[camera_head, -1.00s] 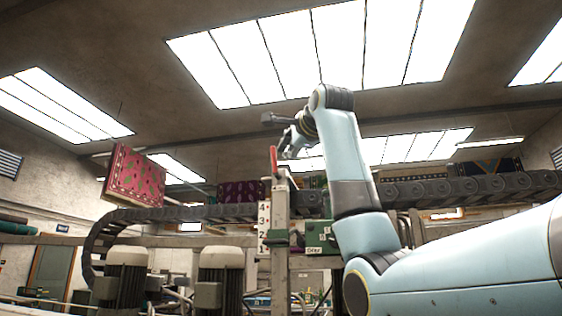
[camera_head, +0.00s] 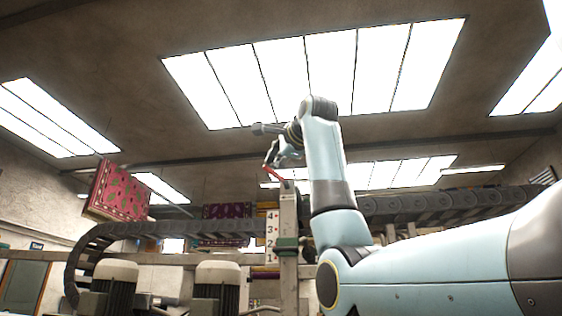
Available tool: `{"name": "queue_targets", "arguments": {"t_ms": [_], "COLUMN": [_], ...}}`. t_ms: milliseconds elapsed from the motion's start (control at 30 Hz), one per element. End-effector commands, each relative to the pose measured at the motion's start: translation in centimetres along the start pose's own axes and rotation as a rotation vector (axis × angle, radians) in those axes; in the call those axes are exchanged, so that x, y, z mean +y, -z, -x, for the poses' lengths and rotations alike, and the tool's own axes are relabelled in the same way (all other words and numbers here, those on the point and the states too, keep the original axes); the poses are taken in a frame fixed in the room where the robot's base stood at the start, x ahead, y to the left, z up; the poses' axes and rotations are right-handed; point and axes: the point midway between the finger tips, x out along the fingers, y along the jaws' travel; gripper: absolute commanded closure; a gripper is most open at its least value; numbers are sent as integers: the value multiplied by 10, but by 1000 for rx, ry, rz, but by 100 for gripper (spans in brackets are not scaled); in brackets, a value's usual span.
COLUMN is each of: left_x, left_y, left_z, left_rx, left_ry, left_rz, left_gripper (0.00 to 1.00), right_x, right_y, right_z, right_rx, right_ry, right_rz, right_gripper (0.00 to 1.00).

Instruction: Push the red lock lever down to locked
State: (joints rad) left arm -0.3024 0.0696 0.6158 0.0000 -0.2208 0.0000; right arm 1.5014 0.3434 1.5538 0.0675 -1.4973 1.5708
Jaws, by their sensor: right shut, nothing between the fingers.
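The red lock lever (camera_head: 272,173) sits at the top of a pale upright post (camera_head: 288,212). It slants up to the left from the post's top. My right gripper (camera_head: 271,158) is shut and empty, with its fingertips just above the lever's upper end. They look very close to it, but I cannot tell whether they touch. My right arm rises from the lower right and bends over at the top. My left gripper is not in view.
A number plate (camera_head: 272,238) is on the post's left side. A dark cable chain (camera_head: 180,229) runs behind the post. Two motors (camera_head: 112,285) (camera_head: 217,287) stand at lower left. A pink patterned rug (camera_head: 118,192) hangs at left.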

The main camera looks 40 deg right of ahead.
Motion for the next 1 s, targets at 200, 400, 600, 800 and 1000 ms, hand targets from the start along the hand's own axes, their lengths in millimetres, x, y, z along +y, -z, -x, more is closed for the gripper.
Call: {"name": "queue_targets", "arguments": {"t_ms": [200, 400, 600, 800, 1000], "left_x": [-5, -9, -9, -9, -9], "left_y": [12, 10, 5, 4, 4], "left_z": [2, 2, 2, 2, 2], "left_rx": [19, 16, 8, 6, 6], "left_ry": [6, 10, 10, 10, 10], "left_rz": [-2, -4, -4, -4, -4], "left_gripper": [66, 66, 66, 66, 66], "right_x": [2, 3, 3, 3, 3], "right_y": [-5, -6, -6, -6, -6], "right_z": [-3, -4, -4, -4, -4], "right_rx": [-2, 0, 0, 0, -1], "right_ry": [-61, -68, -67, -67, -67], "right_rz": [87, 100, 99, 99, 99], "right_gripper": [100, 100, 100, 100, 100]}}
